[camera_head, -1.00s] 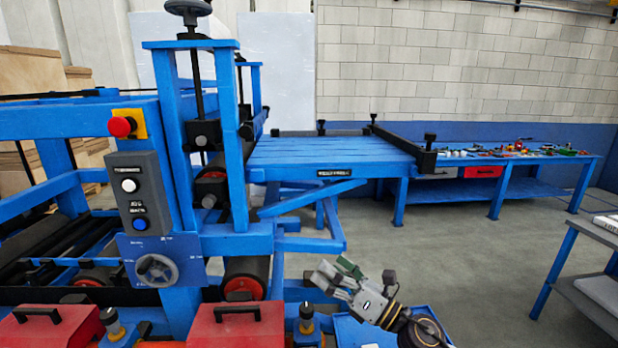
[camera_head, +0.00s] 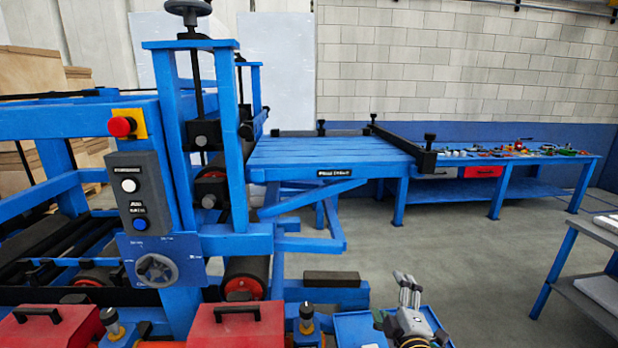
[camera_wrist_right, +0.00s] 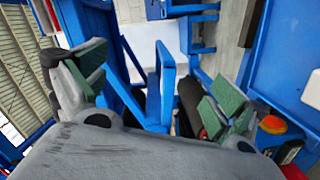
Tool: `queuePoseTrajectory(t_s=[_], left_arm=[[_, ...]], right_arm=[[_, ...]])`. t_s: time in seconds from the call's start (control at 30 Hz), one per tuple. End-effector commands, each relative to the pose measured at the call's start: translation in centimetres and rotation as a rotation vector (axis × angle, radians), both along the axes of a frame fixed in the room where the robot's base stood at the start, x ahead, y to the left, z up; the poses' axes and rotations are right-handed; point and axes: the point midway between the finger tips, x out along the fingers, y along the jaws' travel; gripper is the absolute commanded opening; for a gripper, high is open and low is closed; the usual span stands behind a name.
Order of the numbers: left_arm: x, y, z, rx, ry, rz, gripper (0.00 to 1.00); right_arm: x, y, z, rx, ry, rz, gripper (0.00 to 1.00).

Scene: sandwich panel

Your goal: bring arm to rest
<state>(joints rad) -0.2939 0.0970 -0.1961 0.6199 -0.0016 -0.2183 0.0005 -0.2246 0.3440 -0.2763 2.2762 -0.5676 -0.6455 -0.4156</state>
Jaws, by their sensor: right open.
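My right gripper (camera_head: 408,290) is at the bottom of the head view, right of the blue machine, above a blue tray (camera_head: 358,330). It points away from me and holds nothing. My left gripper does not show in either view.
The blue roller machine (camera_head: 215,240) fills the left, with a control box (camera_head: 140,190) and red toolboxes (camera_head: 238,328) in front. A blue slatted table (camera_head: 330,155) and a tool-covered bench (camera_head: 500,160) stand behind. A shelf (camera_head: 590,265) is at right. Open floor lies between.

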Motion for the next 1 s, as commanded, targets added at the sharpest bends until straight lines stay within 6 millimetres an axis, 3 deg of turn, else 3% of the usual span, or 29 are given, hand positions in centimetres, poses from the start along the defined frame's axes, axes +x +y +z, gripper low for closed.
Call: queuePoseTrajectory(t_s=[0.27, 0.6, 0.8, 1.0], left_arm=[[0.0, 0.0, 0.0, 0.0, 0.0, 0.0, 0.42], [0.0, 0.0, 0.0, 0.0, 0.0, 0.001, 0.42], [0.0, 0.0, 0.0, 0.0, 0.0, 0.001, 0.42], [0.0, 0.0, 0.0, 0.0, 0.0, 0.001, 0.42]], right_arm=[[-4.0, -2.5, -6.5, 0.281, 0.279, -0.168, 0.97], [-11.5, -3.4, -13.8, 0.578, 0.627, -0.379, 0.97], [-16.4, -3.0, -16.7, 0.712, 0.816, -0.494, 0.97], [-19.6, -2.5, -18.0, 0.784, 0.931, -0.564, 0.97]])
